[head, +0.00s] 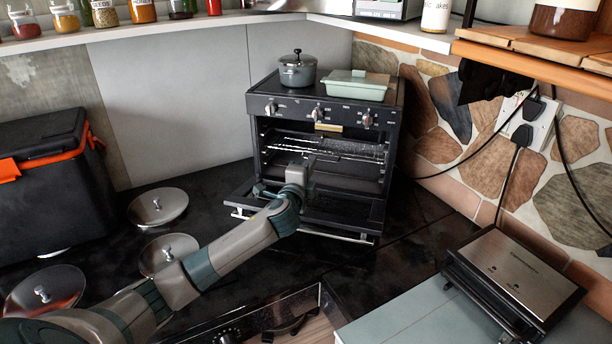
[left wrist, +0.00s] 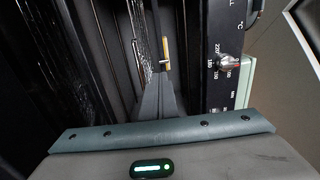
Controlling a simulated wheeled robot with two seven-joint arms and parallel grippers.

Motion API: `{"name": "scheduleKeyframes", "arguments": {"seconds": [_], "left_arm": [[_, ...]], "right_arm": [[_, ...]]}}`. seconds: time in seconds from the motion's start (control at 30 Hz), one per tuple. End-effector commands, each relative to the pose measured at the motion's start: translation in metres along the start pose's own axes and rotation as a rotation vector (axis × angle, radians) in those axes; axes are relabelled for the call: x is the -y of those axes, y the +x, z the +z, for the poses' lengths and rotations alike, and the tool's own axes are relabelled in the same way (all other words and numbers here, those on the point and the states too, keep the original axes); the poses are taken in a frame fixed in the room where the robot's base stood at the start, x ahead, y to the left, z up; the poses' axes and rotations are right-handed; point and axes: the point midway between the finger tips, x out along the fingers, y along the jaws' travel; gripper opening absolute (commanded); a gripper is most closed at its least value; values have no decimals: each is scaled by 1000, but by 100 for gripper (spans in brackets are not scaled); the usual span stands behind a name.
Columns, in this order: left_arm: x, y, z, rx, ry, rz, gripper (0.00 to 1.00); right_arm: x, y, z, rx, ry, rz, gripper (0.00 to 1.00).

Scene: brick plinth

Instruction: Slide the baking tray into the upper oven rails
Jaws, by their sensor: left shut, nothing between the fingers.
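The small black oven (head: 258,150) stands at the back with its door (head: 345,212) folded down. Inside, a shiny, speckled flat piece (head: 345,147) lies level in the upper part; it looks like the baking tray, but I cannot tell it surely from a rack. In the left wrist view a similar speckled surface (left wrist: 75,60) fills part of the left side. My left gripper (head: 309,163) is at the oven's open front, above the lowered door. Its fingers (left wrist: 156,82) are shut and empty, pointing into the opening. The arm hides part of the door. My right gripper is not in view.
A grey pot (head: 298,72) and a pale green lidded dish (head: 356,85) stand on the oven. Several metal lids (head: 157,206) lie on the dark counter at left, beside a black cooler box (head: 50,180). A contact grill (head: 515,280) stands at right.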

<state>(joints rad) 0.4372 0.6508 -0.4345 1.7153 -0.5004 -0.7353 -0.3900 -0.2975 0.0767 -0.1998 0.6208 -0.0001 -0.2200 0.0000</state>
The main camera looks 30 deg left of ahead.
Motion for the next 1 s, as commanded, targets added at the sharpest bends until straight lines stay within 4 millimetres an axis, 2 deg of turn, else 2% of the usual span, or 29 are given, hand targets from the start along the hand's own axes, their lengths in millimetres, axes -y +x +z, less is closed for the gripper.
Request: {"name": "scheduleKeyframes", "arguments": {"seconds": [0.1, 0.33, 1.0], "left_arm": [[-3, -18, 0, -2, 0, 0, 0], [-2, -39, 0, 0, 0, 1, 0], [0, -44, 0, 0, 0, 0, 0]], "right_arm": [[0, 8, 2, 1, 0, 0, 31], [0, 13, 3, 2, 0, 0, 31], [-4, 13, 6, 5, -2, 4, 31]]}}
